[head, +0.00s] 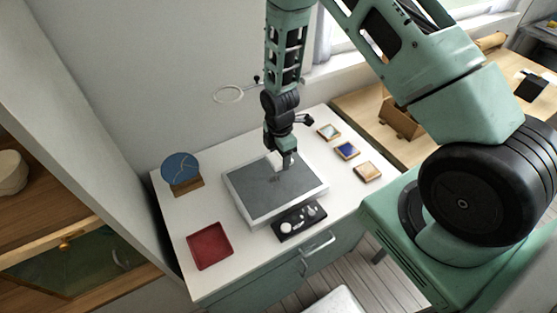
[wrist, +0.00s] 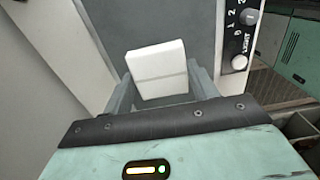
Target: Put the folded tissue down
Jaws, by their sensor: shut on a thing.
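A white folded tissue (wrist: 158,66) sits between the two fingers of my gripper (wrist: 160,90) in the wrist view. My gripper is shut on it. In the head view my gripper (head: 287,163) points down over the grey-topped panel with a white frame (head: 233,197). The tissue shows there only as a small pale patch by the fingertips. I cannot tell whether the tissue touches the panel's grey surface (wrist: 196,30).
A black control strip (head: 299,221) lies at the panel's front edge. A red tray (head: 209,246) is at front left, and a blue disc with gold seams (head: 180,168) stands behind it. Several small framed tiles, including a blue one (head: 347,151), are at right.

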